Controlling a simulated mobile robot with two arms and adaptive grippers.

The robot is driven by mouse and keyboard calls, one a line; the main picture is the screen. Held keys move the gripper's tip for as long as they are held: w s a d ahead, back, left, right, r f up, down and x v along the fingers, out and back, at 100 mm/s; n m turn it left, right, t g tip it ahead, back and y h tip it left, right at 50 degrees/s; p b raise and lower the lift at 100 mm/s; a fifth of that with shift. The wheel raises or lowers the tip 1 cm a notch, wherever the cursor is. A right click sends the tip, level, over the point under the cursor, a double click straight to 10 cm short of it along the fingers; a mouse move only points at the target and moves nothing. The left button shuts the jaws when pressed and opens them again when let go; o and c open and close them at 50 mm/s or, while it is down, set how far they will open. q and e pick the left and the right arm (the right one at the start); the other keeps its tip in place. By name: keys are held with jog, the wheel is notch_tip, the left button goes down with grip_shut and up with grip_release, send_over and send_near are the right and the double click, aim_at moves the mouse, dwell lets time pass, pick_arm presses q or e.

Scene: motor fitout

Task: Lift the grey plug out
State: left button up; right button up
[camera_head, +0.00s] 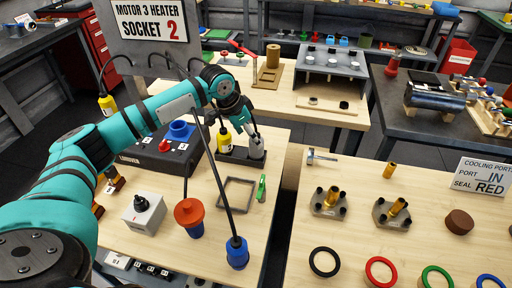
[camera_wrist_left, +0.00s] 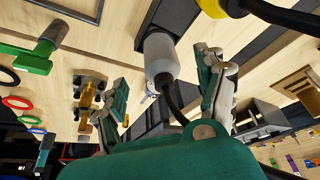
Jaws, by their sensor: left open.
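The grey plug (camera_head: 255,148) stands in a dark holder strip (camera_head: 229,158) on the near-left table. In the wrist view the grey plug (camera_wrist_left: 159,53) is a pale cylinder with a black cable running toward my palm. My left gripper (camera_head: 247,128) is above the plug, fingers pointing down at it. In the wrist view the left gripper (camera_wrist_left: 163,85) is open, one finger on each side of the plug and cable, with visible gaps. Exact finger depth beside the plug is unclear. My right gripper is not in view.
A yellow plug (camera_head: 223,142) stands close beside the grey one, its black cable nearby. A dark box (camera_head: 160,154) with a blue socket lies left.

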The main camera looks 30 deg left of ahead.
pick_arm(q)
jog(key=shift+d+f, duration=0.1)
jog(key=shift+f, duration=0.05)
jog(key=shift+w+d+f, duration=0.1)
jog(key=shift+w+f, duration=0.05)
jog(key=shift+f, duration=0.1)
jog(key=p+x, duration=0.1)
jog(key=x, duration=0.2)
jog(key=shift+w+f, duration=0.3)
jog(key=shift+w, duration=0.05)
jog(key=shift+w+d+f, duration=0.1)
jog(key=shift+f, duration=0.25)
jog(key=shift+c, duration=0.2)
jog(key=c, duration=1.3)
jog(key=shift+c, duration=0.2)
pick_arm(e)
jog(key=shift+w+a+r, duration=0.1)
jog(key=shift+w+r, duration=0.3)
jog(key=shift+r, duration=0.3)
pick_arm(q)
jog(key=shift+r, duration=0.1)
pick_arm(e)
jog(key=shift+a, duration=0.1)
